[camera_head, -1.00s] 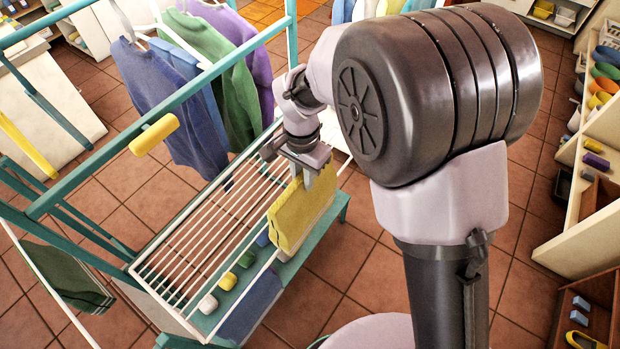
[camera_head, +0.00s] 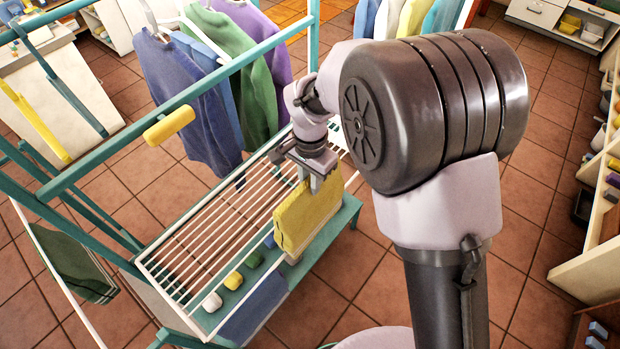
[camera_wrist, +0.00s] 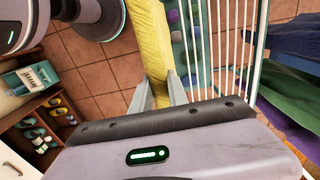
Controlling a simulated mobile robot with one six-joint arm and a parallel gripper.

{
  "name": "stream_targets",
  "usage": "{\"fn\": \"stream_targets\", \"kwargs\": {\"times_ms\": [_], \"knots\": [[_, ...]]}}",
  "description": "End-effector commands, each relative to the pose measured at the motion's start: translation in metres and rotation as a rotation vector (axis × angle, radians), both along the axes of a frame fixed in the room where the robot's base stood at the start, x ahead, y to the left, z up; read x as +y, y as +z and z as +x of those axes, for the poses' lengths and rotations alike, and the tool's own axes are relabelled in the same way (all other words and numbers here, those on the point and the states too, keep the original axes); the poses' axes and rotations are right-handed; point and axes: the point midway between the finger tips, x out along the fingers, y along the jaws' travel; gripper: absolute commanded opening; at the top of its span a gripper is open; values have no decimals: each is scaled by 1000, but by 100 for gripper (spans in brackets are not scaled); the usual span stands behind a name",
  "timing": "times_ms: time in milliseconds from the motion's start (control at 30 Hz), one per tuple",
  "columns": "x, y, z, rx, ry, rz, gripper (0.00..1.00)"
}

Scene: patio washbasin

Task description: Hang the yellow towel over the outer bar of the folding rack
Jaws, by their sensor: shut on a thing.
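The yellow towel (camera_head: 306,218) hangs folded from my gripper (camera_head: 318,184), at the near right side of the folding rack (camera_head: 205,243). My gripper is shut on the towel's upper edge. In the wrist view the towel (camera_wrist: 151,45) runs up from between the two fingers (camera_wrist: 160,95), beside the rack's white bars (camera_wrist: 232,40). From the head view I cannot tell whether the towel touches the outer bar. A blue cloth (camera_head: 255,305) hangs on the same side of the rack, nearer the camera.
Several small coloured blocks, one yellow (camera_head: 234,280), lie on the teal shelf below the bars. A teal frame above holds hanging sweaters (camera_head: 188,95) and a yellow roll (camera_head: 169,126). Shelving (camera_head: 590,262) stands at the right. Tiled floor is clear between.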

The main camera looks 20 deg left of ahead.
Motion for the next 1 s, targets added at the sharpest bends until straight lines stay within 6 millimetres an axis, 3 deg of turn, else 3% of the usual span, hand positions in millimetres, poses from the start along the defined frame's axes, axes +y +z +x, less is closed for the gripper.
{"fn": "stream_targets", "kwargs": {"times_ms": [33, 1000], "knots": [[0, -15, 0, 0, 0, 0, 0], [0, -178, 0, 0, 1, 0, 0]]}}
